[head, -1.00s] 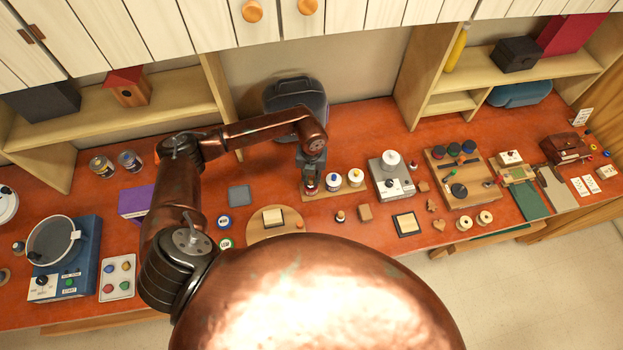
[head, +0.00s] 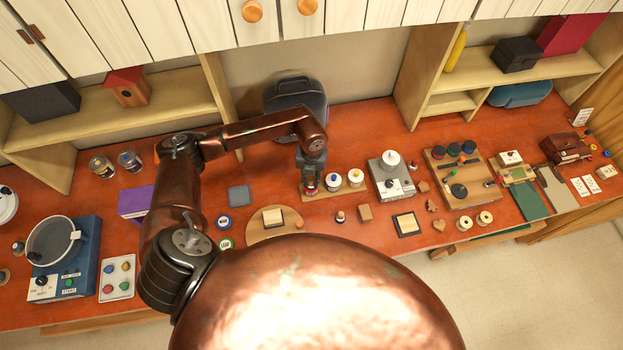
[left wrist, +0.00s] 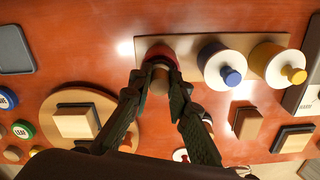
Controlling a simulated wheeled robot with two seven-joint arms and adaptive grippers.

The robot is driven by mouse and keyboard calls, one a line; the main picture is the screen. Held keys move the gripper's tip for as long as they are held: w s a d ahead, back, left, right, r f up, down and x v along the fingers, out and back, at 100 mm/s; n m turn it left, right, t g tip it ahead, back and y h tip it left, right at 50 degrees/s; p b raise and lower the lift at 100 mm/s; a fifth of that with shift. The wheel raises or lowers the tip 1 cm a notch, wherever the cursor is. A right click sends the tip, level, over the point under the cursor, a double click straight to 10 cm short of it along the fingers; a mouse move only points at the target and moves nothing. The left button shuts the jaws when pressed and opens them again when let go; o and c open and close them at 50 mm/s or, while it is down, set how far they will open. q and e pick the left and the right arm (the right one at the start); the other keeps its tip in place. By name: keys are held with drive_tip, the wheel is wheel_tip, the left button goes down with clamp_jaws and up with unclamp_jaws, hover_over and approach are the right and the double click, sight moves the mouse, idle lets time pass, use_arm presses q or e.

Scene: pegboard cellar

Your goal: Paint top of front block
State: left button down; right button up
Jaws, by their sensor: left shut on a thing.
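My left gripper (head: 312,178) is shut on the wooden top of the red pot (left wrist: 163,50), seen from above in the left wrist view (left wrist: 160,85). The red pot stands at the left end of a wooden strip, and its top is mostly hidden by the fingers. A pale block (head: 274,217) lies on a dark base on a round wooden board (head: 255,233). Another pale block (head: 407,223) sits on a dark base to the right. A plain brown block (head: 365,212) stands between them. I cannot tell which is the front block. My right gripper is not in view.
White pots with a blue knob (head: 333,181) and a yellow knob (head: 355,177) stand right beside the red pot on the strip (head: 320,195). A white device (head: 391,183) is to their right.

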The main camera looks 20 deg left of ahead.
sight(311, 179)
use_arm(q)
drive_tip(key=shift+r+p, duration=1.75)
drive_tip(key=shift+r, duration=1.75)
drive_tip(key=shift+w, duration=0.1)
